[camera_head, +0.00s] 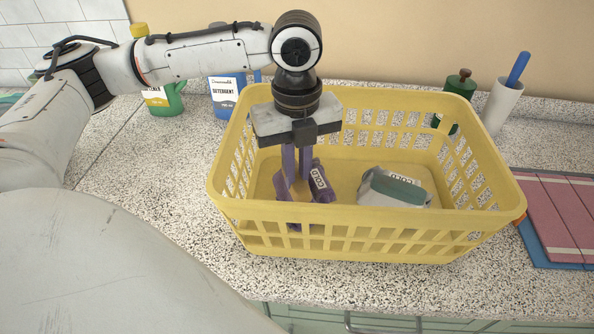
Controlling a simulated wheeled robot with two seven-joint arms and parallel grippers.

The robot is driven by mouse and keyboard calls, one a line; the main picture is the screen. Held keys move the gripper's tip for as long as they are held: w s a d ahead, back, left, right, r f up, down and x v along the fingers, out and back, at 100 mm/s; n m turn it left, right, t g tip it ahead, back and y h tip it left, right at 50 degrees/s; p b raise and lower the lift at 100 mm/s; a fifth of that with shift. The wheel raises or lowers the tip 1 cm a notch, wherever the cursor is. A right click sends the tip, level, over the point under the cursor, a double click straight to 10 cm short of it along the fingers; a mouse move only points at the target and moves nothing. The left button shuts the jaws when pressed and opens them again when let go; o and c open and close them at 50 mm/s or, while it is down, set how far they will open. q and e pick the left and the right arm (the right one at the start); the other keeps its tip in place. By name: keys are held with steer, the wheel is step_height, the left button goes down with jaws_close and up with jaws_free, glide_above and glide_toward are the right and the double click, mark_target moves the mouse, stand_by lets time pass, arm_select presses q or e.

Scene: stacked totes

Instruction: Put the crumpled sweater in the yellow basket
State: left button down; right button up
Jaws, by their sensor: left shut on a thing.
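The yellow basket (350,222) stands on the speckled counter in the middle of the head view. My left gripper (297,188) points down into the left part of the basket from above. It is shut on a purple folded cloth item (320,182) with a white label, low in the basket; the front wall partly hides it. A grey and teal bundled cloth item (395,188) with a white label lies to its right in the basket. I cannot tell for sure which cloth item is the crumpled sweater. My right gripper is out of view.
A green bottle with a yellow cap (160,95) and a blue detergent bottle (228,95) stand behind on the left. A green container (459,84) and a white cup (502,105) stand at the back right.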

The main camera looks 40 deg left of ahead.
arm_select(q)
steer(key=c, duration=1.8)
jaws_free()
steer(key=shift+f, duration=0.1)
step_height(320, 180, up, 12)
steer(key=shift+r, duration=0.15)
